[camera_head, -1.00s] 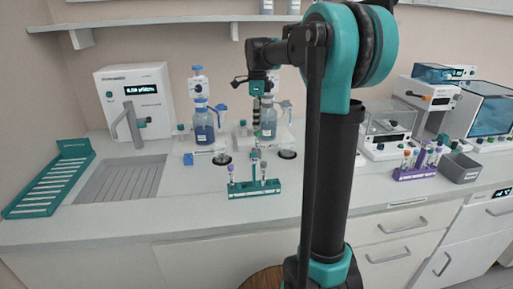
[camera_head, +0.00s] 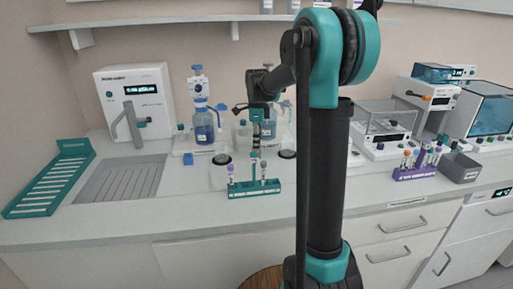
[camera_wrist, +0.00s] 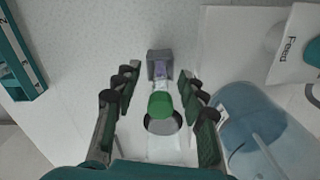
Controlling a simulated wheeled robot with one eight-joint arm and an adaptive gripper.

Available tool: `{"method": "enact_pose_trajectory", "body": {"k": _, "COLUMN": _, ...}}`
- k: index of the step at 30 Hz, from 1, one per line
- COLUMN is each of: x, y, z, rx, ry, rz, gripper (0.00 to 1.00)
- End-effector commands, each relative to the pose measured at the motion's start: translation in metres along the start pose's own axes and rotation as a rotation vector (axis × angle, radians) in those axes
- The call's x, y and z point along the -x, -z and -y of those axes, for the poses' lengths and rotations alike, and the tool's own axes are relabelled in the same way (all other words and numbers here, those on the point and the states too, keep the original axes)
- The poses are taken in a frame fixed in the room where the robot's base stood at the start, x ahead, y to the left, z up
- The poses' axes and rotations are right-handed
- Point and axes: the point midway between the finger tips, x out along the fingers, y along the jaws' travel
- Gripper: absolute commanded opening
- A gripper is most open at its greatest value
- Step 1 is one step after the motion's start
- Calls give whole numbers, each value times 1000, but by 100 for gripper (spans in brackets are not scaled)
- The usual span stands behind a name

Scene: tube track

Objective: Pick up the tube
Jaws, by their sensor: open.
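In the wrist view a tube with a green cap (camera_wrist: 161,104) shows between the two fingers of my gripper (camera_wrist: 156,84). A clear and purplish part and a small grey block lie beyond the cap. The fingers are spread, one on each side, with gaps between them and the cap. In the head view my gripper (camera_head: 256,153) points down over the counter, just behind a teal rack (camera_head: 254,190) with a few tubes. The gripper hides most of what is below it there.
A bottle with blue liquid (camera_head: 204,128) stands left of the gripper, and another (camera_wrist: 262,140) is close to the right finger in the wrist view. A purple tube rack (camera_head: 415,174) and grey bin (camera_head: 460,168) are at right.

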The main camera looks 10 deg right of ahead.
Motion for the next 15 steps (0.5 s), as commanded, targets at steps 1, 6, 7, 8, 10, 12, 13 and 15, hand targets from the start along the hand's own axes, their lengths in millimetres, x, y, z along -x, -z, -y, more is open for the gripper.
{"method": "enact_pose_trajectory", "body": {"k": 1, "x": 0, "y": 0, "z": 0, "rx": 0, "ry": 0, "rz": 0, "gripper": 42}}
{"method": "enact_pose_trajectory", "body": {"k": 6, "x": 0, "y": 0, "z": 0, "rx": 0, "ry": 0, "rz": 0, "gripper": 28}}
{"method": "enact_pose_trajectory", "body": {"k": 7, "x": 0, "y": 0, "z": 0, "rx": 0, "ry": 0, "rz": 0, "gripper": 24}}
{"method": "enact_pose_trajectory", "body": {"k": 8, "x": 0, "y": 0, "z": 0, "rx": 0, "ry": 0, "rz": 0, "gripper": 20}}
{"method": "enact_pose_trajectory", "body": {"k": 10, "x": 0, "y": 0, "z": 0, "rx": 0, "ry": 0, "rz": 0, "gripper": 12}}
{"method": "enact_pose_trajectory", "body": {"k": 12, "x": 0, "y": 0, "z": 0, "rx": 0, "ry": 0, "rz": 0, "gripper": 3}}
{"method": "enact_pose_trajectory", "body": {"k": 13, "x": 0, "y": 0, "z": 0, "rx": 0, "ry": 0, "rz": 0, "gripper": 0}}
{"method": "enact_pose_trajectory", "body": {"k": 15, "x": 0, "y": 0, "z": 0, "rx": 0, "ry": 0, "rz": 0, "gripper": 0}}
